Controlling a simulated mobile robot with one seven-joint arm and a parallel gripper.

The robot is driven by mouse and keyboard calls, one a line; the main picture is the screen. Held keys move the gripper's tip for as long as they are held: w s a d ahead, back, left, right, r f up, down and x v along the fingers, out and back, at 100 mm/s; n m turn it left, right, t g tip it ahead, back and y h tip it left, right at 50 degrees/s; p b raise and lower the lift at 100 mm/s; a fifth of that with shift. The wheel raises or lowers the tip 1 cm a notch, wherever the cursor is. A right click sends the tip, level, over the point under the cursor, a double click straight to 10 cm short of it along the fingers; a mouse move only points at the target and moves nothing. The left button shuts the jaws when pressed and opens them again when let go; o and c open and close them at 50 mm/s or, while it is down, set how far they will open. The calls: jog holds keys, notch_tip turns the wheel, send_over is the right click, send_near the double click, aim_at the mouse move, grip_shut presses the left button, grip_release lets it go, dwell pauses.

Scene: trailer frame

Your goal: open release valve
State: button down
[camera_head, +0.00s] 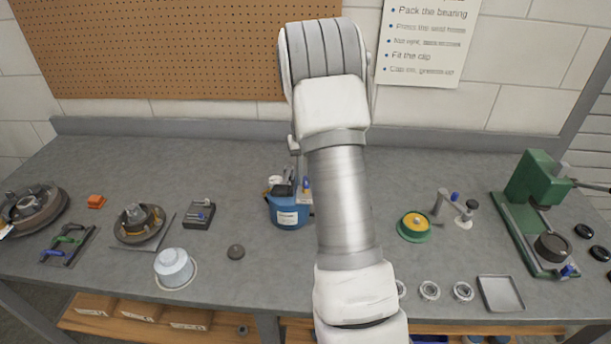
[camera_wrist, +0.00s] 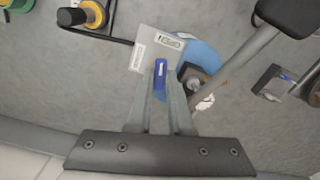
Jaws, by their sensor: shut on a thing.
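A small blue lever (camera_wrist: 160,72), which looks like the release valve's handle, stands in front of a grey plate with printed labels (camera_wrist: 148,46) in the wrist view. My gripper (camera_wrist: 161,84) is shut on this lever, one finger on each side. The plate overlaps the edge of a round blue tub (camera_wrist: 205,55). In the head view the blue tub (camera_head: 289,217) stands mid-bench with a white label, and a small blue part (camera_head: 306,184) shows beside my arm. How far the valve is turned cannot be told.
A black-and-grey part (camera_wrist: 192,75) sits at the tub. A grey bar (camera_wrist: 235,68) runs close to the right.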

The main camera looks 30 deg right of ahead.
jog(key=shift+m, duration=1.3)
jog(key=c, duration=0.8)
grip_release()
notch_tip(320, 180, up, 18)
jog(key=shift+f+p, duration=0.25)
jog(key=shift+p, duration=0.05)
